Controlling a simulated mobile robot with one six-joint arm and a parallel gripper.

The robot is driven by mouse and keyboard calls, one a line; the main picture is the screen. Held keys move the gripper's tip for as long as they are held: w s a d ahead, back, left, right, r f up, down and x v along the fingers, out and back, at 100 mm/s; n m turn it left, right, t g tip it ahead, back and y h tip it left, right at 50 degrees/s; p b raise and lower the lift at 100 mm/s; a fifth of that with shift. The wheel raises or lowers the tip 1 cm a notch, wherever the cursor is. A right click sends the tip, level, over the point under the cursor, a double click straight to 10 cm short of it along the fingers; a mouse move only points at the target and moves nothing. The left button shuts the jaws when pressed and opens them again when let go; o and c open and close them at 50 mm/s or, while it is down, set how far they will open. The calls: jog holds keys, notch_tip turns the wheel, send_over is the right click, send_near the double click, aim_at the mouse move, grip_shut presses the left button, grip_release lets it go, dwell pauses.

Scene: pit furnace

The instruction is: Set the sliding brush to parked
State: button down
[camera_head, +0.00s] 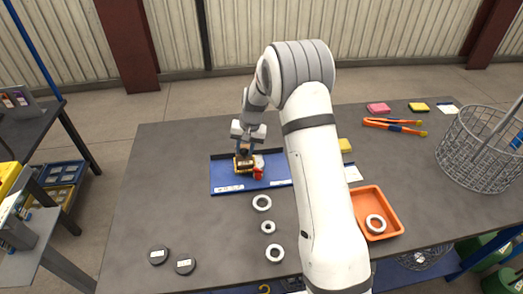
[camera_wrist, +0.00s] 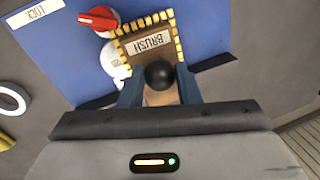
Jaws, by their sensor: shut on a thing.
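The sliding brush is a brown block with a yellow-and-black striped edge and a BRUSH label; it shows in the wrist view (camera_wrist: 150,30) and in the head view (camera_head: 243,164). It sits on a blue panel (camera_head: 224,181), left of the panel's middle in the head view. A black ball knob (camera_wrist: 159,74) stands on the brush. My gripper (camera_wrist: 160,88) has its two blue fingers on either side of this knob, shut on it. In the head view my gripper (camera_head: 246,149) points down onto the brush and hides part of it.
A red knob (camera_wrist: 98,18) and a white round part sit beside the brush; a LOCK label (camera_wrist: 38,10) lies on the panel. White rings (camera_head: 262,202) lie in front of the panel. An orange tray (camera_head: 395,222) holds one ring. Two black discs (camera_head: 159,255) lie front left.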

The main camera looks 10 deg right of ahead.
jog(key=a, duration=0.6)
jog(key=shift+b, duration=0.4)
jog(key=c, duration=1.1)
grip_release()
jog(key=shift+o, duration=0.2)
notch_tip(320, 180, up, 8)
jog(key=d+b, duration=0.1)
jog(key=shift+s+d+f, duration=0.15)
jog(key=shift+d, duration=0.1)
